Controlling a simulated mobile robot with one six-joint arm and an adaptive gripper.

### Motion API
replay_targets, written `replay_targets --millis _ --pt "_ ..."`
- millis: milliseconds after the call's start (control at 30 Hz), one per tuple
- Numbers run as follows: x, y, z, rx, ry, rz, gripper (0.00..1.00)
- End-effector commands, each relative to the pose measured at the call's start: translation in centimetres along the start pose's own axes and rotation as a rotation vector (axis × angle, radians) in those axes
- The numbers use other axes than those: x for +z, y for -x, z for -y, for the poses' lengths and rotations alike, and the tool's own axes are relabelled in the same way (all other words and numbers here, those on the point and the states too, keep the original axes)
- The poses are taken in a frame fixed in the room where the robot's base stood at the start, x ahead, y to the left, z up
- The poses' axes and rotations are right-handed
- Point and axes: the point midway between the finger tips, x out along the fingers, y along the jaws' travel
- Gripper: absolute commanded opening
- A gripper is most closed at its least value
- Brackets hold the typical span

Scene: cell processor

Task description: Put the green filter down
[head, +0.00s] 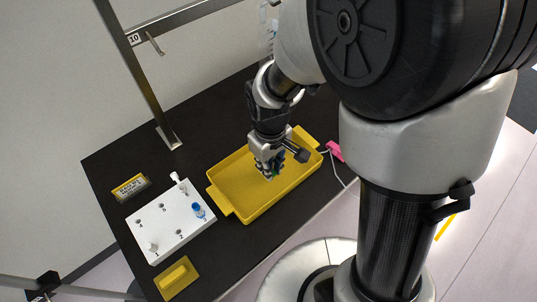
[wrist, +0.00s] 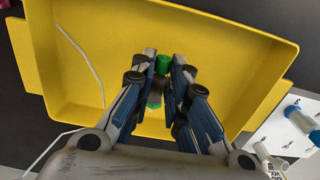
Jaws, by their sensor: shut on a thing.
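The green filter (wrist: 162,64) is between my gripper's fingertips in the wrist view, with its green end showing and a darker grey part below it. My gripper (wrist: 163,70) is shut on it. In the head view my gripper (head: 272,172) is over the yellow tray (head: 225,186), and only a small bit of green shows at the fingertips. I cannot tell whether the filter touches the tray floor. The yellow tray (wrist: 220,40) also fills most of the wrist view, with a thin pale tube (wrist: 82,52) lying in it.
A white rack (head: 150,223) with numbered holes, a blue-topped piece (head: 198,210) and small white pieces stands left of the tray. A pink item (head: 335,151) lies right of the tray. A metal post (head: 150,90) rises behind.

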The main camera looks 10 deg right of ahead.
Motion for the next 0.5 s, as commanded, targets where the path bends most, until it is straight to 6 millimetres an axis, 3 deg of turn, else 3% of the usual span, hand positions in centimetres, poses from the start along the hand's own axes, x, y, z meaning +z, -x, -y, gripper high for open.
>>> replay_targets --millis 33,133,500 --pt "0.1 -1.3 0.0 -0.002 0.000 0.005 0.00" --pt "0.1 -2.5 0.0 -0.001 0.000 0.004 0.00" --pt "0.0 -2.7 0.0 0.000 0.000 0.001 0.00"
